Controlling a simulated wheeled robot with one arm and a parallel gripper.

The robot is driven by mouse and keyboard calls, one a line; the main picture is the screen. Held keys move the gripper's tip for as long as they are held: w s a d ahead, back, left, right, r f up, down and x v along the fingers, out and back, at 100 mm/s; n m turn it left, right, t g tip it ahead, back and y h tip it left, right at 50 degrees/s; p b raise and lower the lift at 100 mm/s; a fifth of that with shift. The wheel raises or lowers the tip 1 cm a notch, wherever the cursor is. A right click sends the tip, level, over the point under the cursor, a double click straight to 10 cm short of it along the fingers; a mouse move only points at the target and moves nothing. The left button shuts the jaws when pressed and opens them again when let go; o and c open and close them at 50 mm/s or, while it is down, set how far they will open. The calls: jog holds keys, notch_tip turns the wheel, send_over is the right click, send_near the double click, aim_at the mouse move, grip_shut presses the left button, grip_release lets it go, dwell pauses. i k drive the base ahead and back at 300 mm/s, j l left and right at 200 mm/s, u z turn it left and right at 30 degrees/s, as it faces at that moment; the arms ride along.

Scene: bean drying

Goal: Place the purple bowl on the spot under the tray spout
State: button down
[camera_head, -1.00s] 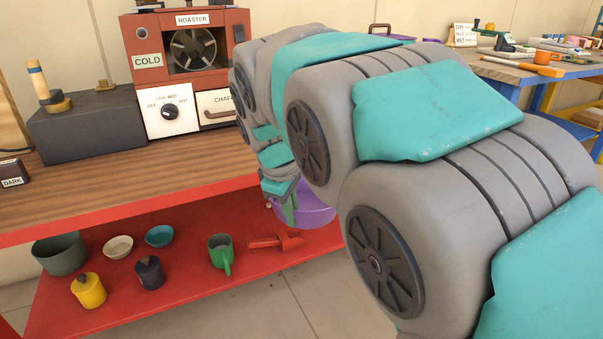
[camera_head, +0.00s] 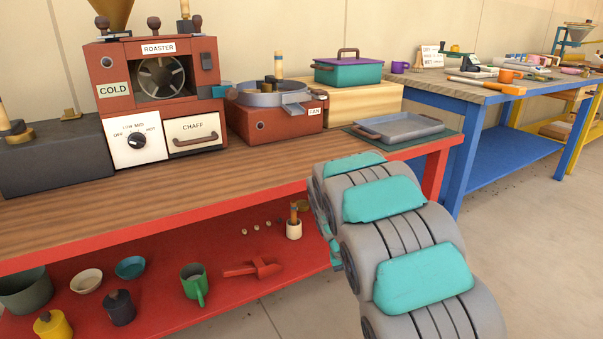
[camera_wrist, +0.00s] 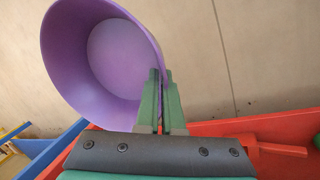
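The purple bowl (camera_wrist: 62,62) fills the upper left of the wrist view, tilted with its inside showing. My gripper (camera_wrist: 160,74) has its two green fingers close together at the bowl's right wall and appears shut on it. The head view shows neither the bowl nor the gripper; my arm hides them by the right end of the red lower shelf. In the head view, the round grey cooling tray (camera_head: 262,99) sits on a red-brown box marked FAN. Its grey spout (camera_head: 297,98) sticks out at the front right. The bench below the spout looks bare.
The roaster (camera_head: 110,72) stands left of the cooling tray. A flat grey tray (camera_head: 372,133) on a green mat lies to the right, before a lidded teal pot (camera_head: 348,73). The red shelf (camera_head: 165,318) holds several cups and a red scoop (camera_head: 262,268). A blue-legged table (camera_head: 470,150) stands at right.

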aim_at(307, 152)
jog(key=i+l+u, duration=0.25)
jog(key=l+u, duration=0.25)
jog(key=l, duration=0.2)
jog(key=i+l+u, duration=0.1)
jog(key=l+u, duration=0.15)
jog(key=l, duration=0.15)
jog(key=l+u, duration=0.2)
jog(key=l, duration=0.2)
jog(key=i, duration=0.05)
